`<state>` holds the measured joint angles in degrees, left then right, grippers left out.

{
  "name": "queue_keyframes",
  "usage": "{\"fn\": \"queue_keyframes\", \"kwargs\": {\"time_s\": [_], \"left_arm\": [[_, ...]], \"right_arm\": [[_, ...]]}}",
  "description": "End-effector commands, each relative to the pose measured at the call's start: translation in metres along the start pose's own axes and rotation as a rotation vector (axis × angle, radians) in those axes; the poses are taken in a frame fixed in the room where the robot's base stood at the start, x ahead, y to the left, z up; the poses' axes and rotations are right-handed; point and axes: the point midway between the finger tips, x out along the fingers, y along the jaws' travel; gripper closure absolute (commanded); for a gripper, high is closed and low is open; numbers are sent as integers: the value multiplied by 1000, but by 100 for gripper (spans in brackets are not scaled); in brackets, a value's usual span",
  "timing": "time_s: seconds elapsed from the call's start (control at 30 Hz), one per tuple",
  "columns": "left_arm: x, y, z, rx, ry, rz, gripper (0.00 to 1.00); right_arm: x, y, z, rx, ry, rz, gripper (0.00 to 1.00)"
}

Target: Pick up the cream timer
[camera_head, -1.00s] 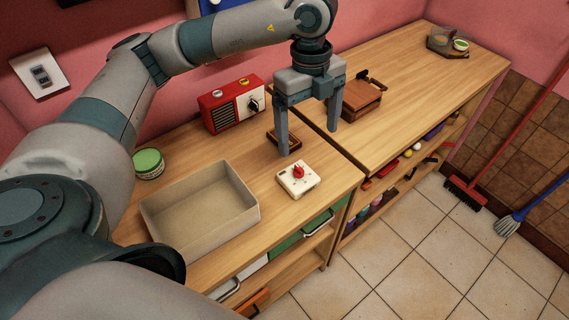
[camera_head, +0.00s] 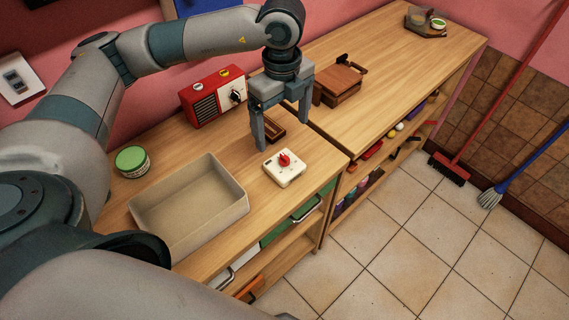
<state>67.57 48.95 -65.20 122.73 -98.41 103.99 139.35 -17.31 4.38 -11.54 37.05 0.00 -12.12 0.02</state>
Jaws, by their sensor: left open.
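The cream timer (camera_head: 284,168) is a small cream square block with a red knob on top. It lies on the near wooden shelf top (camera_head: 318,165), close to its front edge and right of an open beige bin. My left gripper (camera_head: 283,135) points down, open and empty, above and behind the timer. Its left fingertip shows just up and left of the timer, and I cannot tell the exact height gap. My right gripper is not in view.
A small brown tray (camera_head: 274,130) lies behind the gripper. A wooden box (camera_head: 340,84) sits on the adjoining top. Lower shelves hold several items.

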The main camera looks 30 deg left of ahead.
Motion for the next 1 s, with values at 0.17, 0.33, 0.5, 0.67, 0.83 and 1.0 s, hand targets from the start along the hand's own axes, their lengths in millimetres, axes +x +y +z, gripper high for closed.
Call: {"fn": "queue_keyframes", "kwargs": {"time_s": [0.17, 0.33, 0.5, 0.67, 0.83, 1.0], "left_arm": [[30, 1, 0, 1, 0, 4, 11], [58, 1, 0, -1, 0, 4, 11], [73, 0, 0, 1, 0, 2, 11], [76, 0, 0, 1, 0, 0, 11], [76, 0, 0, 1, 0, 0, 11], [79, -1, -1, 0, 0, 0, 11]], "right_arm": [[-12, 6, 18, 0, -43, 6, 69], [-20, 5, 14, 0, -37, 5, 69], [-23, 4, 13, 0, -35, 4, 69], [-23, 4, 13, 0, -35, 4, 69], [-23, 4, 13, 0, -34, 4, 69], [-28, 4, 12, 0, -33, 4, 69]]}}
